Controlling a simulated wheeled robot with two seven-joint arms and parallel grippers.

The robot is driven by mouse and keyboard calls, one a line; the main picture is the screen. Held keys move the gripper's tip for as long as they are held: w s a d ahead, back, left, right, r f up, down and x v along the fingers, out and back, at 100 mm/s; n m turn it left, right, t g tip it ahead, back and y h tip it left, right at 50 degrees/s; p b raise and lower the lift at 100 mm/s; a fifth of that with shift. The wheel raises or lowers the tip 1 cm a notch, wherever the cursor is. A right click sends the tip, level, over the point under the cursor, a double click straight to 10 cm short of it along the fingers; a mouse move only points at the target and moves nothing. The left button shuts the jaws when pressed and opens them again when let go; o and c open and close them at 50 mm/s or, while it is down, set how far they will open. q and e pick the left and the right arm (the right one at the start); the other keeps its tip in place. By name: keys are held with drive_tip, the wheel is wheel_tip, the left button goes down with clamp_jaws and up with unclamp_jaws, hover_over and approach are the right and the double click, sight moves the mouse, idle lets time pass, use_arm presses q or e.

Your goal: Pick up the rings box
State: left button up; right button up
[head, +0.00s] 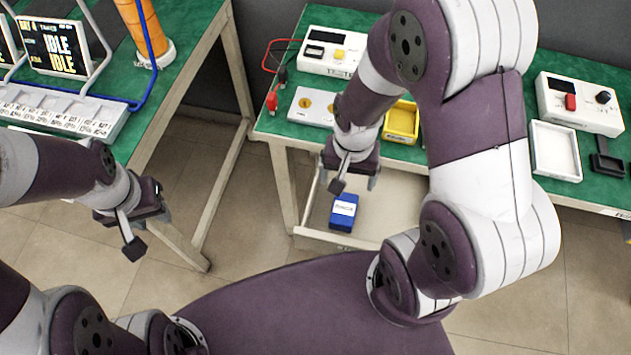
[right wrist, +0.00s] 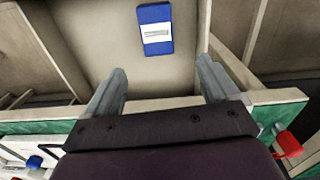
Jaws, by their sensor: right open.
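The rings box, a blue box with a white label (head: 343,212), lies on the pale lower shelf under the green-topped table. The label's print is too small to read for sure. The blue box also shows in the right wrist view (right wrist: 155,30), top centre, beyond the fingertips. My right gripper (head: 354,184) is open and empty, above the box and not touching it; in the right wrist view its two fingers (right wrist: 162,78) stand wide apart. My left gripper (head: 140,235) hangs in the air at left, away from the box, with no object visible at it.
The shelf (head: 385,205) around the box is clear, with a raised rim and table legs beside it. On the green tabletop stand a yellow tray (head: 402,122), a white tray (head: 555,150) and white devices (head: 580,103). Another green table (head: 185,30) stands at left.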

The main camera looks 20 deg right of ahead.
sight(345, 203)
drive_tip(key=f, duration=0.1)
drive_tip(key=f+b, duration=0.1)
drive_tip(key=f, duration=0.1)
drive_tip(key=shift+s+d+f+m, duration=0.15)
drive_tip(key=shift+s+d+m, duration=0.05)
drive_tip(key=shift+s+m, duration=0.2)
wheel_tip(345, 203, down, 8)
drive_tip(key=shift+f+b, duration=0.25)
drive_tip(key=shift+b, duration=0.95)
drive_tip(key=shift+w+f, duration=0.2)
drive_tip(key=shift+f, duration=0.25)
drive_tip(key=shift+s+r, duration=0.1)
drive_tip(key=shift+c, duration=0.6)
use_arm(q)
drive_tip(key=f, duration=0.3)
drive_tip(key=shift+s+d+f, duration=0.1)
drive_tip(key=shift+s+d, duration=0.1)
drive_tip(key=shift+s, duration=0.15)
use_arm(e)
drive_tip(key=c, duration=1)
